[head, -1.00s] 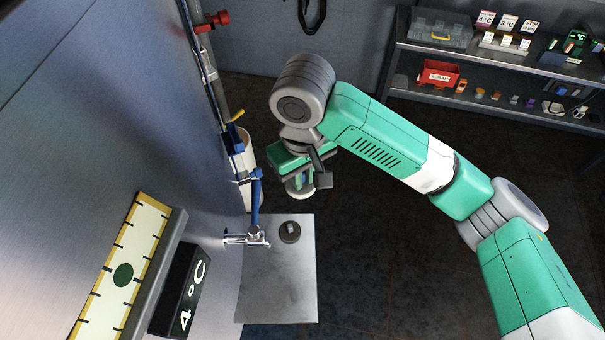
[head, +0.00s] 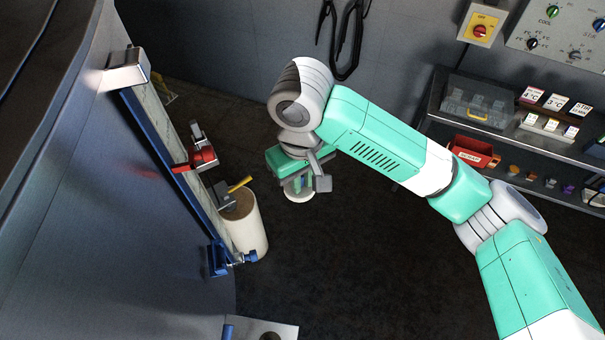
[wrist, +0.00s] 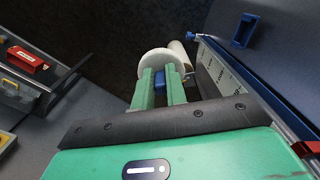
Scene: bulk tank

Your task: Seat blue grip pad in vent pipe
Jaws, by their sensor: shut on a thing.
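My gripper (head: 296,180) hangs in mid-air right of the tank in the head view. In the wrist view my gripper (wrist: 160,90) is shut on the blue grip pad, whose blue block (wrist: 160,78) shows between the green fingers. A white round disc (wrist: 153,58) sits at the fingertips with it; in the head view the disc (head: 299,195) shows below the fingers. A pale upright cylinder (head: 247,228) with a brownish top stands apart, left of and below my gripper in the picture. I cannot tell for sure whether it is the vent pipe.
The curved tank wall (head: 110,190) fills the left, with a blue-edged gauge strip, a red valve (head: 201,157) and a yellow lever (head: 240,184). Shelves with a red bin (head: 473,151) stand right. Dark floor (head: 350,260) around my gripper is clear.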

